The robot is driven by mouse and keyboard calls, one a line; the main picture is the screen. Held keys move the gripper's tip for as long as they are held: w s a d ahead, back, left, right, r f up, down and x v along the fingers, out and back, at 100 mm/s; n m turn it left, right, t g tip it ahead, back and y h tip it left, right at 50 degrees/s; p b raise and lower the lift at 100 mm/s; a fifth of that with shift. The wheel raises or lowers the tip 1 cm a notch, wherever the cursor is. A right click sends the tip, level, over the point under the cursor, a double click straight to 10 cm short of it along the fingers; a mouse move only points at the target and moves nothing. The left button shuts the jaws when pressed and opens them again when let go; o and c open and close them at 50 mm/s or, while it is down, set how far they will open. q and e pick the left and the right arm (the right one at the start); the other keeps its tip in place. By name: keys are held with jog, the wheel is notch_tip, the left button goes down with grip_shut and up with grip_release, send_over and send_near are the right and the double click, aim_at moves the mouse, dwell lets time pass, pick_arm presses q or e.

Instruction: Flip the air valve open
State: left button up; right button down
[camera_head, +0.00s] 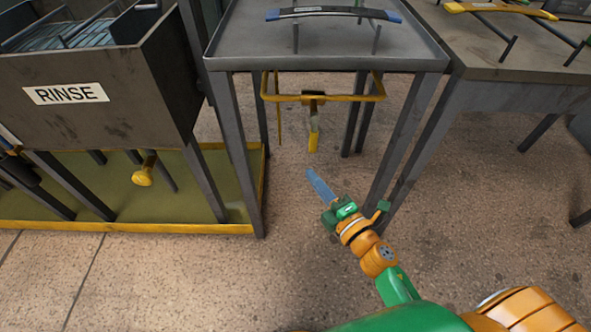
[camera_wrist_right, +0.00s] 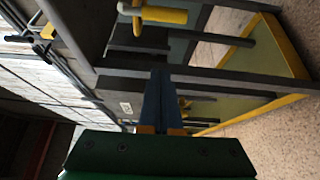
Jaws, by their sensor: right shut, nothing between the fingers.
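A lever with a yellow grip (camera_head: 314,141) hangs down under the front of the middle metal table, below a yellow rail; it looks like the air valve. In the right wrist view a yellow handle (camera_wrist_right: 160,15) lies at the top, ahead of the fingers; it seems to be the same lever. My right gripper (camera_head: 312,174) has its blue fingers shut and empty. It is a little below the lever in the head view, apart from it. The closed fingers also show in the right wrist view (camera_wrist_right: 161,74). My left gripper is not in view.
A yellow rail (camera_head: 330,98) runs around under the middle table (camera_head: 232,50), between its legs. A tank marked RINSE (camera_head: 100,105) stands left, with a yellow knob (camera_head: 144,173) beneath it. Another table (camera_head: 500,62) stands right. The floor in front is clear.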

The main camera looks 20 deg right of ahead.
aim_at(311, 149)
jog(key=d+b+x, duration=0.1)
jog(key=x, duration=1)
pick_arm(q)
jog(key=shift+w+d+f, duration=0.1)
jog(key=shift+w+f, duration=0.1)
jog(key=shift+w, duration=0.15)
pick_arm(e)
jog(key=d, duration=0.2)
jog(key=s+d, duration=0.1)
jog(key=shift+d, duration=0.35)
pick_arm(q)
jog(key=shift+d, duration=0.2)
pick_arm(e)
jog(key=shift+d+p, duration=0.15)
jog(key=shift+p, duration=0.6)
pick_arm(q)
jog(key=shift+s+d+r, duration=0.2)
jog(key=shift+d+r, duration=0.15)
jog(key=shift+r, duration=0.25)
pick_arm(e)
jog(key=shift+n, duration=0.3)
jog(key=shift+d, duration=0.1)
